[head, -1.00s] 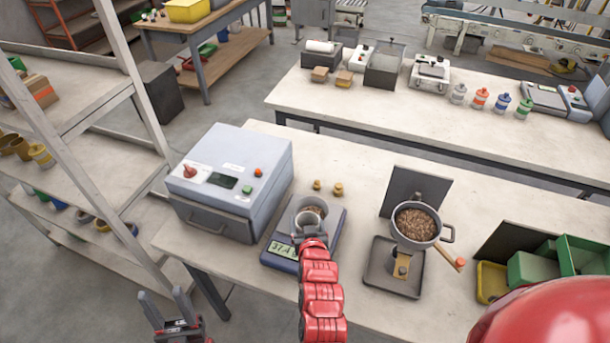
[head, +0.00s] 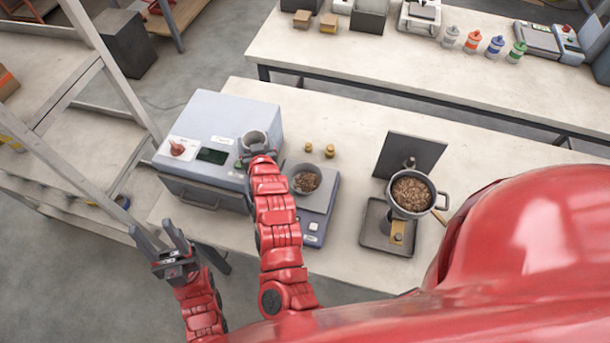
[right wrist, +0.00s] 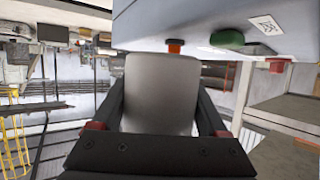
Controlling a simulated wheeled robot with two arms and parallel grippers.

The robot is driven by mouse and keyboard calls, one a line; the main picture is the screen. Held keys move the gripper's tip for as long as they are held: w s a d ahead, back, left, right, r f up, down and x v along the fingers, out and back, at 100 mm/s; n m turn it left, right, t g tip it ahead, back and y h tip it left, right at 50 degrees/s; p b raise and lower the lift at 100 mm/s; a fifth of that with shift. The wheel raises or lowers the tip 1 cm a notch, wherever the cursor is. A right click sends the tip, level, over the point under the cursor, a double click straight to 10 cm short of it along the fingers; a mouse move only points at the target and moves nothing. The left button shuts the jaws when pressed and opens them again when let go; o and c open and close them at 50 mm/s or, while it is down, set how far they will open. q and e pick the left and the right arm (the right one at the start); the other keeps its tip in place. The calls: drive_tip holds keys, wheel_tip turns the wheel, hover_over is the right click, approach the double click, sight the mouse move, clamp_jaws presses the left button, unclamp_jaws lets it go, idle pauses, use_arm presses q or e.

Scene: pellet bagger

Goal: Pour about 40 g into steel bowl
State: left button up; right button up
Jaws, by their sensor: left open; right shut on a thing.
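The steel bowl (head: 306,181) sits on the blue-grey scale (head: 318,205) and holds brown pellets. My right gripper (head: 257,154) is shut on a small grey metal cup (head: 254,141), left of the bowl and over the right part of the sealer-like grey box. In the right wrist view the cup (right wrist: 162,90) fills the space between my right fingers (right wrist: 160,125); its inside does not show there. The scale's readout is hidden behind my right arm. My left gripper (head: 153,229) is open and empty in front of the bench's left end.
The grey box machine (head: 225,125) with a red knob and small display stands left of the scale. Two brass weights (head: 319,150) lie behind the scale. A pot of pellets (head: 411,192) stands on a dark stand at right. A shelf rack (head: 100,80) is at left.

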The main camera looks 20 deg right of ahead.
drive_tip(key=shift+d, duration=0.1)
drive_tip(key=shift+s+d+f+m+t+y, duration=0.3)
drive_tip(key=shift+d+f+m+y, duration=0.15)
drive_tip(key=shift+m, duration=0.25)
drive_tip(key=shift+d+r+m+t+y, duration=0.35)
drive_tip(key=shift+d+m+y, duration=0.15)
drive_tip(key=shift+m, duration=0.1)
drive_tip(key=d+f+m+t+y+b, duration=0.1)
drive_tip(key=f+m+t+b, duration=0.1)
drive_tip(key=b, duration=0.8)
drive_tip(key=s+d+f+m+t+b, duration=0.1)
drive_tip(key=f+m+b, duration=0.4)
drive_tip(key=b, duration=0.5)
drive_tip(key=shift+d+m+t+y+b, duration=0.4)
drive_tip(key=shift+d+m+t, duration=0.2)
drive_tip(key=shift+m, duration=0.3)
drive_tip(key=shift+s+d+f+m+t+b, duration=0.2)
drive_tip(key=shift+d+m+b, duration=0.2)
drive_tip(key=shift+b, duration=0.55)
drive_tip(key=shift+s+d+f+m+t+b, duration=0.15)
drive_tip(key=shift+d+m+b, duration=0.25)
drive_tip(key=shift+b, duration=0.5)
